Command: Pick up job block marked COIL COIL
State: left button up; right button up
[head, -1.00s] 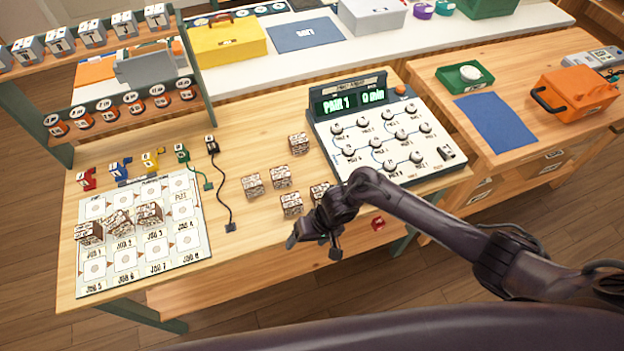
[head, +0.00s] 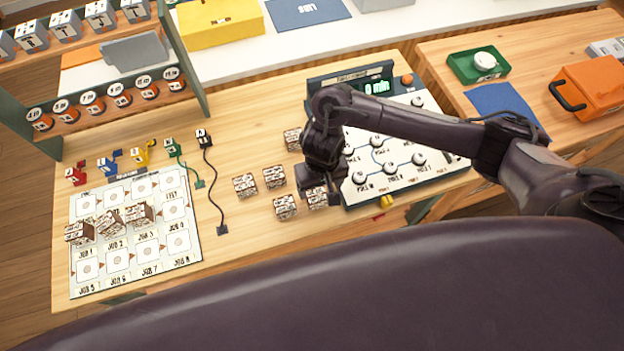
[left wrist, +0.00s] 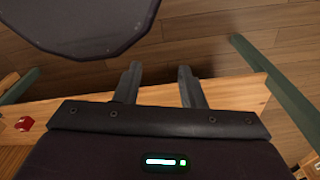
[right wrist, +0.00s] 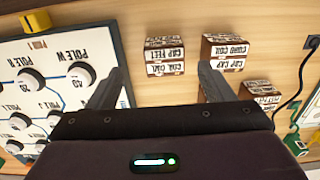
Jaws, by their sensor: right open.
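A brown-and-white printed block (right wrist: 165,57) lies ahead of the fingertips in the right wrist view; its upside-down lettering appears to read CAP FELT and COIL COIL. My right gripper (right wrist: 158,82) is open, with the block roughly between its finger lines; contact cannot be told. In the head view this gripper (head: 318,188) is over the block nearest the console (head: 319,199), partly covering it. A second block (right wrist: 222,52), apparently lettered CORD COIL and CAP CAP, sits beside the right finger. My left gripper (left wrist: 162,85) is open and empty, low by the table's front edge.
More similar blocks (head: 245,185) stand close by, and one (head: 292,139) is farther back. The console (head: 425,170) with knobs borders the right side. A job mat (head: 150,250) carries several blocks at left. A black cable (head: 212,185) lies between mat and blocks.

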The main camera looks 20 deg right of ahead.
aim_at(317, 194)
notch_tip(317, 194, down, 2)
jog(key=shift+f+b, duration=0.1)
jog(key=shift+b, duration=0.6)
jog(key=shift+a+f, duration=0.25)
jog(key=shift+f, duration=0.3)
jog(key=f, duration=0.1)
jog(key=w+f, duration=0.1)
jog(key=f, duration=0.1)
jog(key=shift+f, duration=0.6)
jog(key=shift+s+a, duration=0.1)
jog(key=shift+c, duration=0.2)
jog(key=c, duration=1)
pick_arm(q)
jog(key=shift+s+a+f, duration=0.25)
jog(key=shift+s+f, duration=0.55)
jog(key=shift+f, duration=0.2)
pick_arm(e)
jog(key=shift+c, duration=0.2)
jog(key=shift+r, duration=0.15)
